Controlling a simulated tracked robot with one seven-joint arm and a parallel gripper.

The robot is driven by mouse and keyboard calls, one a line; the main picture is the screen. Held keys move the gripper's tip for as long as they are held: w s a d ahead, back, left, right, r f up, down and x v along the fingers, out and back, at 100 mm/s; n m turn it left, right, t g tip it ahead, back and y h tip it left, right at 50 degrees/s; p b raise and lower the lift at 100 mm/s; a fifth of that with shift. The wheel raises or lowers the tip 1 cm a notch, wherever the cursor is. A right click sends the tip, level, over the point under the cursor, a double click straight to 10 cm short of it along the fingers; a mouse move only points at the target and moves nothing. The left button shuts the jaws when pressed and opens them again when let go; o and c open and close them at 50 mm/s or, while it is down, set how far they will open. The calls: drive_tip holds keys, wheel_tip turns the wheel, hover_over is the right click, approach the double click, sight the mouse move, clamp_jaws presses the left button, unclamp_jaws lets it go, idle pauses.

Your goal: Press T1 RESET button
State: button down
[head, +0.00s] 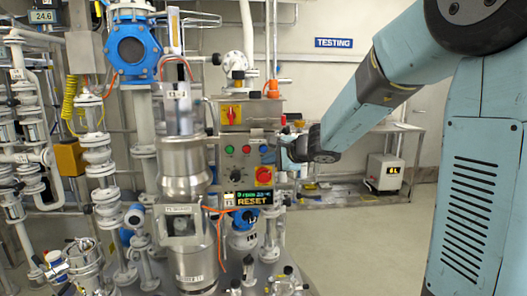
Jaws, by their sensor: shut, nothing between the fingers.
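A grey control panel (245,160) stands near the middle of the head view. It carries a green button (230,149), a red button (246,149), dark knobs and a red-and-yellow switch (263,176). A display reading RESET (252,199) is at its lower edge. My gripper (287,143) is shut and empty near the panel's right edge, seen small and from behind my wrist. I cannot tell whether its tips touch anything.
A tall silver vessel (183,180) stands left of the panel, with orange cables beside it. A blue-flanged pipe (132,52) and white valves crowd the left. A bench (385,150) with a grey box is behind my arm. The floor at right is clear.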

sight(266, 150)
drive_tip(key=w, duration=0.8)
drive_tip(key=shift+w, duration=0.3)
drive_tip(key=shift+w, duration=0.75)
idle(2.6)
drive_tip(key=shift+s, duration=0.8)
drive_tip(key=shift+s, duration=2.5)
